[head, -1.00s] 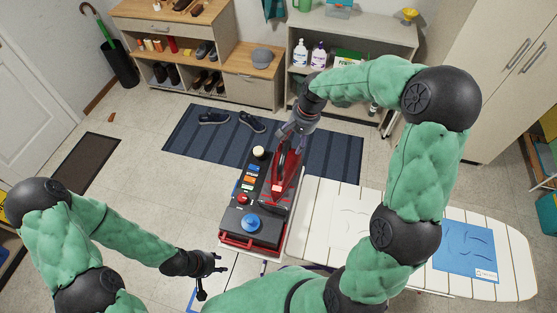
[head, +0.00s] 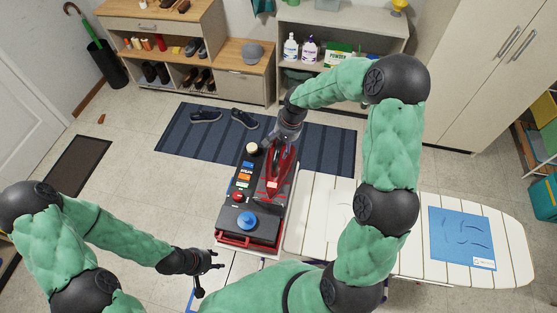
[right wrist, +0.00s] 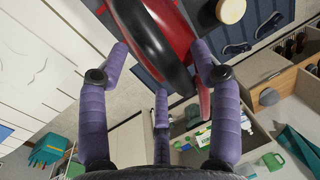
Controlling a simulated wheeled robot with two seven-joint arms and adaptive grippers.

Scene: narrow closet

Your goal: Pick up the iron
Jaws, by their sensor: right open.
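The red and dark grey iron (head: 270,187) rests on a dark base unit (head: 239,210) with a blue knob, coloured buttons and a red front handle. In the right wrist view the iron (right wrist: 150,32) shows as a black and red curved body. My right gripper (head: 283,137) is at the iron's far end. In the right wrist view its purple fingers (right wrist: 160,62) are spread, one on each side of the iron and one below; contact cannot be told. My left gripper (head: 208,272) is open and empty, left of and nearer than the base unit.
The white slatted ironing board (head: 405,247) extends right, with a blue cloth (head: 462,237) on it. A striped rug (head: 180,137) with shoes lies beyond. Shelves (head: 340,75) with bottles and a shoe cabinet (head: 165,22) stand at the back.

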